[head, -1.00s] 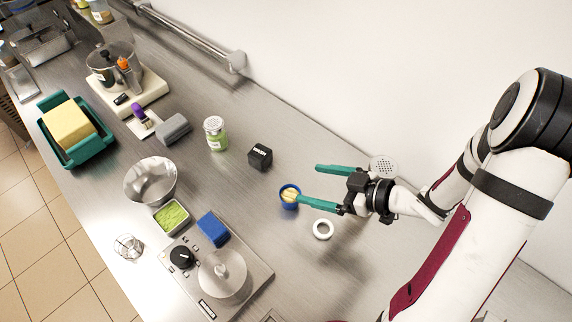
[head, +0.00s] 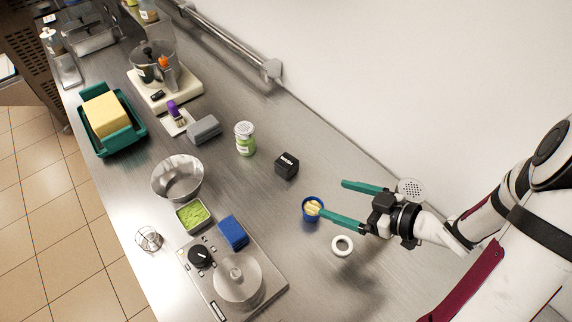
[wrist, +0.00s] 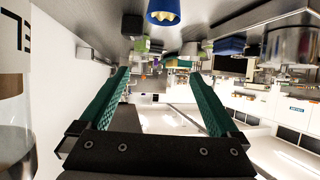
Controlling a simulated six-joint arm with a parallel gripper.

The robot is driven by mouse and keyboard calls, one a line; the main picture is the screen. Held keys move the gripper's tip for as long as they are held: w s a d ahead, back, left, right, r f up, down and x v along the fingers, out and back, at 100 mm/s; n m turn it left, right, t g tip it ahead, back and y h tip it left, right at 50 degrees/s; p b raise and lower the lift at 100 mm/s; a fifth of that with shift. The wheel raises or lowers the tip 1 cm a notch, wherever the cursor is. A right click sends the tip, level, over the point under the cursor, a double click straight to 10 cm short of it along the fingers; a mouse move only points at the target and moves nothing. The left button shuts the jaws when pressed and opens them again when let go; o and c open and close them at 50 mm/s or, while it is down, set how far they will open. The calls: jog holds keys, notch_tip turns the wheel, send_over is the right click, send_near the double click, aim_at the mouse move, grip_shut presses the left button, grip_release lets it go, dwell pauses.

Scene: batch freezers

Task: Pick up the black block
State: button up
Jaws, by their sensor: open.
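The black block (head: 286,166) is a small cube with white lettering, resting on the steel counter (head: 300,255) left of my gripper. My gripper (head: 332,198) has two green fingers spread apart with nothing between them; they point toward the left. The block is apart from the fingertips, beyond them.
A blue cup (head: 312,210) with pale yellow contents is close by the lower finger. A green shaker jar (head: 245,139) stands left of the block. The wall (head: 430,80) is behind.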

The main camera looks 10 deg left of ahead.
jog(key=shift+r, duration=0.1)
notch_tip(320, 180, up, 10)
jog(key=w+a+f+n+h, duration=0.1)
jog(key=w+f+n+h, duration=0.25)
jog(key=w, duration=0.35)
jog(key=w+a+f+n+h, duration=0.1)
jog(key=w+f+n+h, duration=0.25)
jog(key=w, duration=0.25)
notch_tip(320, 180, up, 8)
jog(key=n+t+h, duration=0.4)
jog(key=n+h, duration=0.6)
jog(key=h, duration=0.1)
send_over(283, 164)
jog(key=a, duration=0.1)
jog(key=shift+n, duration=0.3)
jog(key=f, duration=1.3)
jog(key=s+f, duration=0.1)
jog(key=f, duration=0.6)
jog(key=shift+d+f, duration=0.1)
jog(key=x, duration=0.3)
jog(key=shift+f, duration=0.25)
jog(key=shift+h, duration=0.3)
jog(key=c, duration=1.5)
